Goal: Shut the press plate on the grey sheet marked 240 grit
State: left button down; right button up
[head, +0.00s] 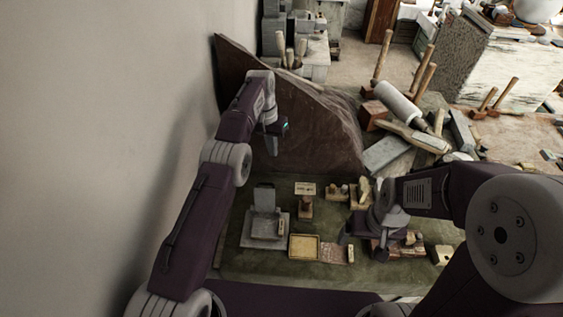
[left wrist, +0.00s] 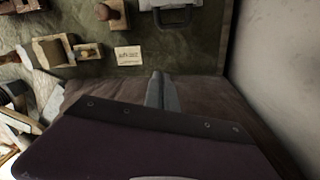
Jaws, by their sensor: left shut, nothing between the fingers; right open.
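The grey press (head: 247,241) stands on the green mat at the left. Its press plate (head: 264,196) looks raised upright at the back, over a flat base. A darker grey sheet (head: 261,227) seems to lie on the base; I cannot read a grit mark. In the left wrist view the press's dark U-shaped handle (left wrist: 174,22) shows at the top edge; the rest is cut off. My left gripper (head: 274,150) is shut and empty, behind and above the press. Its fingers also show in the left wrist view (left wrist: 160,92). My right gripper (head: 360,235) is open, low over the mat's right side.
A yellow tray (head: 304,257), a reddish sheet (head: 335,262), a lettered card (head: 305,188) and a wooden stamp (head: 305,208) sit right of the press. A brown slab (head: 310,140) rises behind. The wall (head: 90,130) is close on the left.

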aim_at(266, 196)
pick_arm(q)
jog(key=s+f+p, duration=0.1)
jog(key=s+f, duration=0.4)
jog(key=f, duration=0.3)
jog(key=shift+s+d, duration=0.25)
jog(key=shift+d, duration=0.2)
pick_arm(e)
jog(key=shift+s+d+r, duration=0.2)
jog(key=shift+s+r, duration=0.15)
jog(key=shift+r, duration=0.15)
jog(key=shift+s+d+r, duration=0.2)
jog(key=shift+s+r, duration=0.1)
jog(key=shift+r, duration=0.2)
pick_arm(q)
jog(key=shift+f, duration=0.15)
pick_arm(e)
jog(key=shift+f, duration=0.1)
